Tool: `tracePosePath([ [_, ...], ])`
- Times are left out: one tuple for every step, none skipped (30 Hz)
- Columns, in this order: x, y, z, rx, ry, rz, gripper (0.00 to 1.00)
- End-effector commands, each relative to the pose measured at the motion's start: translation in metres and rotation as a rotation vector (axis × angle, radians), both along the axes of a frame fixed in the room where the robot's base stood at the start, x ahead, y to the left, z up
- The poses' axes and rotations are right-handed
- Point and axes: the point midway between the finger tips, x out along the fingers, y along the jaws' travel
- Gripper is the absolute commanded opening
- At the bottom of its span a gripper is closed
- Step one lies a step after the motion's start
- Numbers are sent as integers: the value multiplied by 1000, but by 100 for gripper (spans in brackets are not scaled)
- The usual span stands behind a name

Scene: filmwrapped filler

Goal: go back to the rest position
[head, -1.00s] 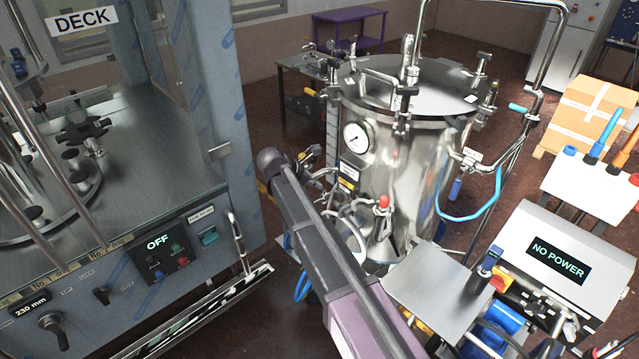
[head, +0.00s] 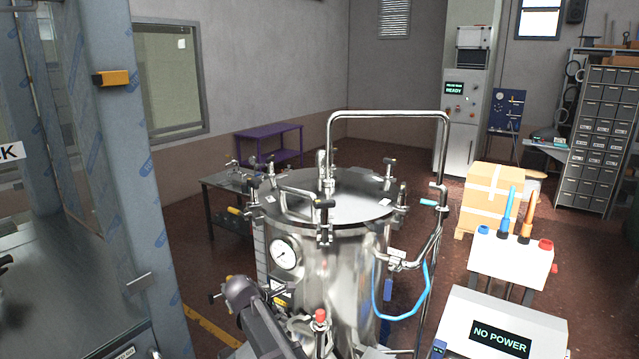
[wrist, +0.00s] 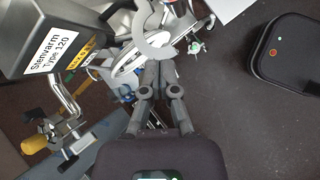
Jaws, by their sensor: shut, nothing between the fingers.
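My gripper (wrist: 158,75) shows in the wrist view with its two fingers drawn together and nothing between them. It sits over a dark floor and several metal fittings, close to a grey ring-shaped part (wrist: 155,40); I cannot tell whether they touch. In the head view, part of my arm shows at the bottom in front of the steel vessel, and the gripper cannot be made out there.
The steel vessel (head: 345,275) with gauge, clamps and blue hose stands close ahead. A film-wrapped blue-grey frame (head: 100,190) is at left. The "NO POWER" console (head: 540,330) is at lower right. The wrist view shows a "Stenvarm Type 120" box (wrist: 70,25) and a black case (wrist: 285,55).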

Motion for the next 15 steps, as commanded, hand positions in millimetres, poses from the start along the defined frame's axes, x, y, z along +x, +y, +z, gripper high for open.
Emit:
tracePosePath([
  [-8, -23, -3, 42, -11, -72, 0],
  [-10, -33, -5, 67, -20, -115, 0],
  [-14, -47, -7, 103, -31, -175, 0],
  [-17, -57, -9, 129, -39, -218, 0],
  [-20, -67, -10, 155, -48, -264, 0],
  [-24, -80, -12, 188, -57, -323, 0],
  [-28, -89, -14, 212, -66, -369, 0],
  [-31, -98, -15, 237, -74, -415, 0],
  [-36, -110, -17, 268, -85, -476, 0],
  [-40, -119, -19, 291, -93, -522, 0],
  [-44, -128, -20, 315, -100, -569, 0],
  [-50, -139, -22, 345, -111, -632, 0],
  [-54, -147, -23, 368, -119, -680, 0],
  [-58, -156, -24, 389, -126, -726, 0],
  [-64, -166, -25, 417, -137, -791, 0],
])
